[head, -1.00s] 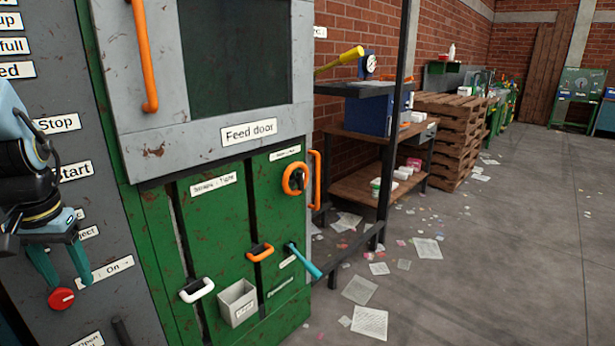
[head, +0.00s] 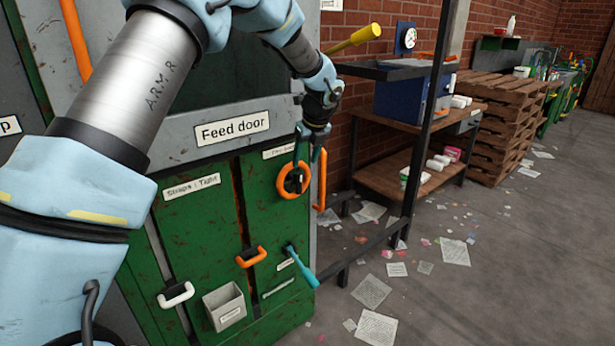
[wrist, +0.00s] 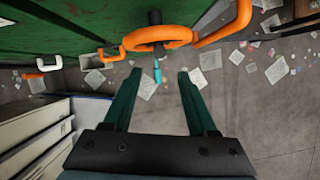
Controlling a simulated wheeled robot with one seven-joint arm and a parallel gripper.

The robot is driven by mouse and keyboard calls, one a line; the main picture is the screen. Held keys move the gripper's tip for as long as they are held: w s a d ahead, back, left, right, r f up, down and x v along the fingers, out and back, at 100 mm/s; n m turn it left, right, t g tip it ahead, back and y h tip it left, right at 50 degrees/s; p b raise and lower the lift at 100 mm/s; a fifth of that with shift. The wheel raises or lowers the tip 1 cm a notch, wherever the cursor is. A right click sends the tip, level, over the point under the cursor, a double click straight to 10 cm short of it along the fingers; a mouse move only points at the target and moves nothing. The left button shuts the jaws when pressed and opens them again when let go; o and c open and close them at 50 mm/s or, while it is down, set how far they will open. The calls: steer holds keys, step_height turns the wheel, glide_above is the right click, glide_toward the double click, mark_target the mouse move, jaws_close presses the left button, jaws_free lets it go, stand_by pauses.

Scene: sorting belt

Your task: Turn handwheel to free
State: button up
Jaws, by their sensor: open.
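The orange handwheel (head: 280,182) is on the green machine front, at the upper right of the panel below the feed door. It also shows in the wrist view (wrist: 126,38), at the top middle. My gripper (head: 306,157) is at the wheel, overlapping its upper part in the head view. In the wrist view my gripper (wrist: 158,75) is open, with its two green fingers apart and pointing toward the wheel. Nothing shows between the fingertips, and the wheel's rim appears just beyond them. The label above the wheel is partly hidden and cannot be read.
An orange vertical handle (head: 321,180) stands close to the wheel's right. A teal lever (head: 301,264), an orange handle (head: 251,257), a white handle (head: 176,295) and a grey box (head: 224,306) sit lower. A dark post (head: 424,130) and shelf stand to the right.

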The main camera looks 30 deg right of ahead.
mark_target(300, 177)
steer(key=p+x, duration=0.2)
steer(key=x, duration=0.8)
steer(key=shift+a, duration=0.1)
jaws_close()
